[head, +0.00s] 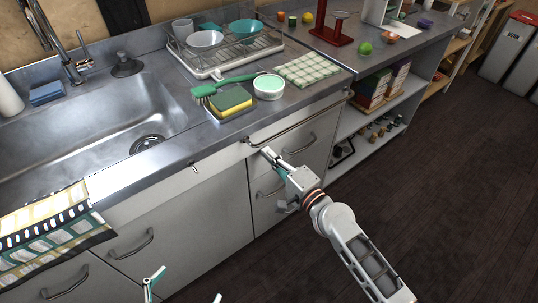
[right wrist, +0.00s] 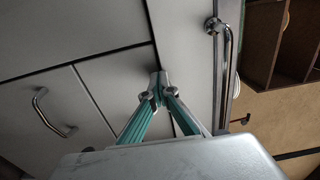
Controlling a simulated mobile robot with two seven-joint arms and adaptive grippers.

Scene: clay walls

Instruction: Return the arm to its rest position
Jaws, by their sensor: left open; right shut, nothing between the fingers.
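My right arm reaches in from the lower right of the head view. Its gripper (head: 268,153) is at the front of the grey cabinets, just below the counter edge near a long bar handle (head: 300,120). In the right wrist view, the gripper's (right wrist: 158,84) teal fingers meet at the tips with nothing between them, in front of the cabinet fronts. I cannot tell whether the tips touch the front. My left gripper (head: 184,291) shows only its two spread fingertips at the bottom edge of the head view, open and empty.
The counter holds a sink (head: 80,125), a dish rack (head: 222,50), a sponge (head: 231,100), a green brush (head: 225,84) and a bowl (head: 268,88). A patterned towel (head: 50,235) hangs over the front edge. Dark floor (head: 450,180) is clear at right.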

